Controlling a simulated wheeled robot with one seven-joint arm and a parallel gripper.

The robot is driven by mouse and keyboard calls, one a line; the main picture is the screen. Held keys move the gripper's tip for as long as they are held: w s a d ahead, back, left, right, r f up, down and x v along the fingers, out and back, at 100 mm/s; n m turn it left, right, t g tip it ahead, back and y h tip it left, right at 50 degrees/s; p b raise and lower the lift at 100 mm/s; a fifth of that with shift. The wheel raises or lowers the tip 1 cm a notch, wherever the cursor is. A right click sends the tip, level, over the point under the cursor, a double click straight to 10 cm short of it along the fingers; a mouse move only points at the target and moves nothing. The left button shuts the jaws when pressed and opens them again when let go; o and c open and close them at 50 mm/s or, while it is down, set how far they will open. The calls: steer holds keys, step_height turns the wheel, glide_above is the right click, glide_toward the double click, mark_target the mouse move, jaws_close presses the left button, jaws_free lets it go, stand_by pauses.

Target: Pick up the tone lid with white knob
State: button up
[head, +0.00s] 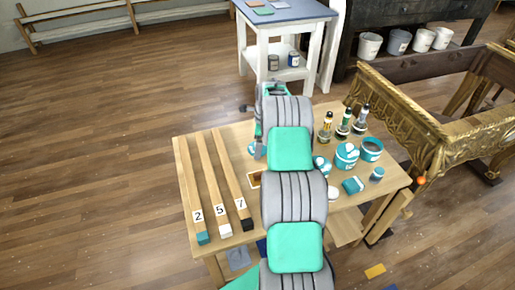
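The lid with a white knob cannot be picked out for certain. A small teal and white piece (251,148) shows at the left edge of my arm, mostly hidden. A teal and white round thing (321,166) is partly hidden at the arm's right. A teal tub with white on top (347,155) stands right of it, and another teal tub (371,149) stands beyond. My gripper (259,152) hangs at the far end of my arm, low over the table beside the small teal piece. Its fingers are too small and hidden to read, and contact is unclear.
The wooden table (232,155) bears three long bars marked 2, 5 and 7 (219,190) at left. Several bottles (343,122), a teal block (352,185) and a small jar (377,174) stand at right. A gilt console (400,110) stands close by the table's right side.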

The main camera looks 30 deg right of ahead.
steer(key=c, duration=1.4)
steer(key=shift+r, duration=0.1)
